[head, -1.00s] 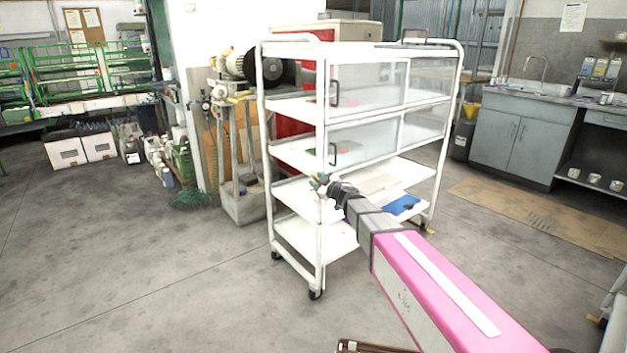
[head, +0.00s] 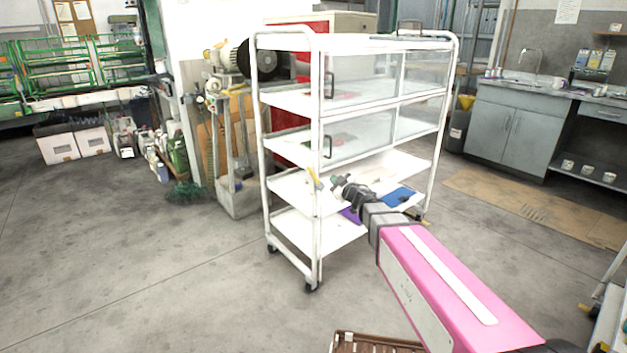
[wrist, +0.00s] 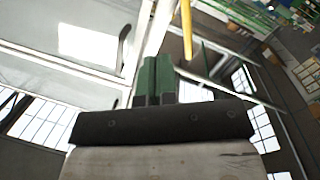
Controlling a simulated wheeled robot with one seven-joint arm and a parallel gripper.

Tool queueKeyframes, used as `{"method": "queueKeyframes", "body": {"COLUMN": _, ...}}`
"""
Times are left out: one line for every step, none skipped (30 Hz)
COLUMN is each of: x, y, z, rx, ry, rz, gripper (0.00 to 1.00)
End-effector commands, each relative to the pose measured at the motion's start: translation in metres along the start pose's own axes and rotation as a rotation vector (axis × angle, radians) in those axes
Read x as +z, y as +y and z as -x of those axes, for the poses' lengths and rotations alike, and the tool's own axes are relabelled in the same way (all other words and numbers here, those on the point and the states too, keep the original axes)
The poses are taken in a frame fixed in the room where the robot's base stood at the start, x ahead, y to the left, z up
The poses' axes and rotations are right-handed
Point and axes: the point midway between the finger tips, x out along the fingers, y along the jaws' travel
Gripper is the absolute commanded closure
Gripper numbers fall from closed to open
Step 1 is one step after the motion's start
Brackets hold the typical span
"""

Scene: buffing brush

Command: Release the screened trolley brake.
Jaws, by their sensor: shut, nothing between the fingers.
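The white trolley (head: 319,120) stands upright ahead in the head view, with clear screens (head: 365,80) on its upper shelves. A short yellow lever (head: 314,177) slants at its near front post, around the height of the lower shelves. It also shows as a yellow bar in the wrist view (wrist: 187,28). My gripper (head: 338,180) is just right of this lever, by the post. In the wrist view its green fingers (wrist: 155,78) are together and empty, and the bar is to their upper right, apart in the picture. Whether anything touches in depth is unclear.
A blue item (head: 399,196) and a purple item (head: 350,215) lie on the lower shelves. A machine on a stand (head: 238,150) is behind left; grey cabinets (head: 515,130) are at right. A brown slatted thing (head: 365,343) is at the bottom. Floor left is clear.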

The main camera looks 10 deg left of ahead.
Motion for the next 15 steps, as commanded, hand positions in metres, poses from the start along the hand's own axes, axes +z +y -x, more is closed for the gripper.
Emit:
{"method": "queueKeyframes", "body": {"x": 0.012, "y": 0.013, "z": 0.011, "rx": 0.056, "ry": -0.049, "rz": -0.019, "gripper": 1.0}}
{"method": "queueKeyframes", "body": {"x": 0.021, "y": 0.021, "z": 0.018, "rx": 0.094, "ry": -0.085, "rz": -0.032, "gripper": 1.0}}
{"method": "queueKeyframes", "body": {"x": 0.034, "y": 0.033, "z": 0.028, "rx": 0.145, "ry": -0.137, "rz": -0.051, "gripper": 1.0}}
{"method": "queueKeyframes", "body": {"x": 0.044, "y": 0.041, "z": 0.036, "rx": 0.183, "ry": -0.18, "rz": -0.068, "gripper": 1.0}}
{"method": "queueKeyframes", "body": {"x": 0.054, "y": 0.048, "z": 0.045, "rx": 0.22, "ry": -0.224, "rz": -0.085, "gripper": 1.0}}
{"method": "queueKeyframes", "body": {"x": 0.069, "y": 0.058, "z": 0.058, "rx": 0.268, "ry": -0.287, "rz": -0.111, "gripper": 1.0}}
{"method": "queueKeyframes", "body": {"x": 0.081, "y": 0.064, "z": 0.069, "rx": 0.301, "ry": -0.337, "rz": -0.132, "gripper": 1.0}}
{"method": "queueKeyframes", "body": {"x": 0.093, "y": 0.07, "z": 0.08, "rx": 0.333, "ry": -0.389, "rz": -0.154, "gripper": 1.0}}
{"method": "queueKeyframes", "body": {"x": 0.108, "y": 0.076, "z": 0.097, "rx": 0.373, "ry": -0.462, "rz": -0.185, "gripper": 1.0}}
{"method": "queueKeyframes", "body": {"x": 0.12, "y": 0.08, "z": 0.109, "rx": 0.4, "ry": -0.518, "rz": -0.21, "gripper": 1.0}}
{"method": "queueKeyframes", "body": {"x": 0.131, "y": 0.082, "z": 0.122, "rx": 0.423, "ry": -0.574, "rz": -0.236, "gripper": 1.0}}
{"method": "queueKeyframes", "body": {"x": 0.146, "y": 0.084, "z": 0.141, "rx": 0.45, "ry": -0.652, "rz": -0.272, "gripper": 1.0}}
{"method": "queueKeyframes", "body": {"x": 0.156, "y": 0.084, "z": 0.155, "rx": 0.466, "ry": -0.71, "rz": -0.301, "gripper": 1.0}}
{"method": "queueKeyframes", "body": {"x": 0.166, "y": 0.083, "z": 0.168, "rx": 0.478, "ry": -0.768, "rz": -0.33, "gripper": 1.0}}
{"method": "queueKeyframes", "body": {"x": 0.179, "y": 0.081, "z": 0.187, "rx": 0.49, "ry": -0.847, "rz": -0.369, "gripper": 1.0}}
